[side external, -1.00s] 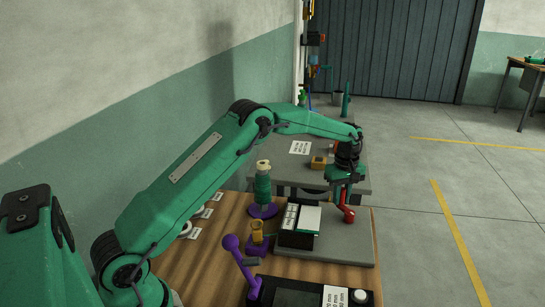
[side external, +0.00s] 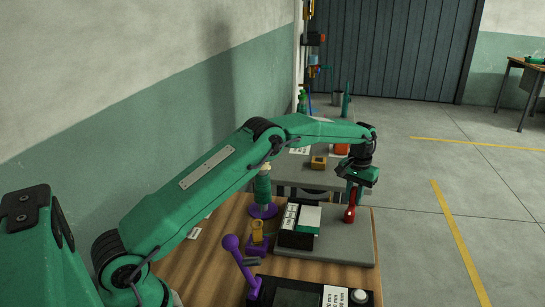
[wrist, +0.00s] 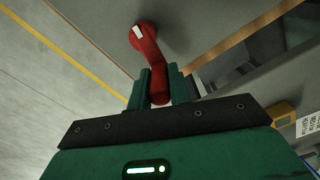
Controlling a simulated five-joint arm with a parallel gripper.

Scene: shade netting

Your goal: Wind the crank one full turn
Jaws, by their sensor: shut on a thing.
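The red crank (side external: 350,213) stands at the right side of a grey plate (side external: 340,252), near the plate's far edge. In the wrist view the crank (wrist: 146,44) shows as a red arm with a white mark on its rounded hub. My gripper (side external: 353,190) is above the crank, pointing down. In the wrist view the two green fingers of my gripper (wrist: 161,84) are shut on the crank's grip end, one on each side. The lower end of the grip is partly hidden by the fingers and the gripper body.
A black box with white cards (side external: 297,226) stands on the plate left of the crank. A small yellow block (side external: 319,163) lies on the grey table behind. Open floor lies to the right.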

